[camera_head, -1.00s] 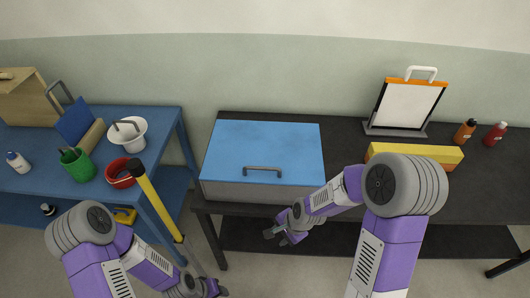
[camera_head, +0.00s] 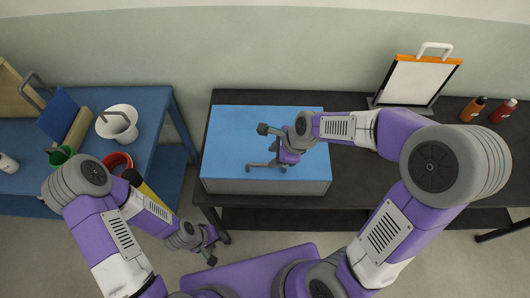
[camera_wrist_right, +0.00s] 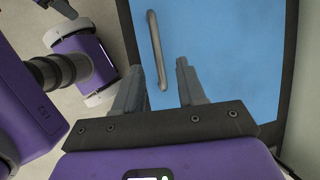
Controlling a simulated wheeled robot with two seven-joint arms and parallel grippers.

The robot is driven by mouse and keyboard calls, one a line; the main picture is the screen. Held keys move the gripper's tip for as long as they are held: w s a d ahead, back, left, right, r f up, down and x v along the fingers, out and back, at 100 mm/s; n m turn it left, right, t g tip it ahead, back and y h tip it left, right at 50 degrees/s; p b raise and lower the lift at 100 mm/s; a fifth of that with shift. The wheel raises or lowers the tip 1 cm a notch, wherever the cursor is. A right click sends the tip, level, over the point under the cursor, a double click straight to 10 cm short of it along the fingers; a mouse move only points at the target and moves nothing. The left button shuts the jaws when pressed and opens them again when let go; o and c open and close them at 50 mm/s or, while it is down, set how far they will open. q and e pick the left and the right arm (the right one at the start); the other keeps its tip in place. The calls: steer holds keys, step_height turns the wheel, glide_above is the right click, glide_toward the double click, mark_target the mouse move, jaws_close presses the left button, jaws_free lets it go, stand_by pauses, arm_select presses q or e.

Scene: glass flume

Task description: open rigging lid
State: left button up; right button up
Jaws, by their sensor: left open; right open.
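A grey box (camera_head: 300,188) with a flat blue lid (camera_head: 235,125) stands on the black table, and the lid lies shut on it. The lid's dark bar handle (camera_head: 263,166) is near its front edge. My right gripper (camera_head: 268,140) is open over the lid, close to the handle. In the right wrist view the handle (camera_wrist_right: 156,50) lies ahead of and partly between the two open fingertips (camera_wrist_right: 157,78); I cannot tell whether they touch it. My left gripper (camera_head: 216,248) is open and empty, low in front of the tables.
A blue table (camera_head: 160,110) at left holds a white mortar (camera_head: 117,122), a red bowl (camera_head: 117,162) and a green cup (camera_head: 60,155). On the black table (camera_head: 355,185) at right stand a white board (camera_head: 415,80) and two bottles (camera_head: 488,110). My right arm crosses the table's middle.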

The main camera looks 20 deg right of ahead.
mark_target(265, 164)
steer(key=x, duration=0.1)
steer(key=b+x, duration=0.1)
steer(key=x, duration=0.3)
steer(key=shift+s+f, duration=0.2)
steer(key=shift+s, duration=0.05)
steer(key=shift+w+a+f+b, duration=0.2)
steer(key=shift+f+b, duration=0.1)
steer(key=shift+f, duration=0.1)
jaws_close()
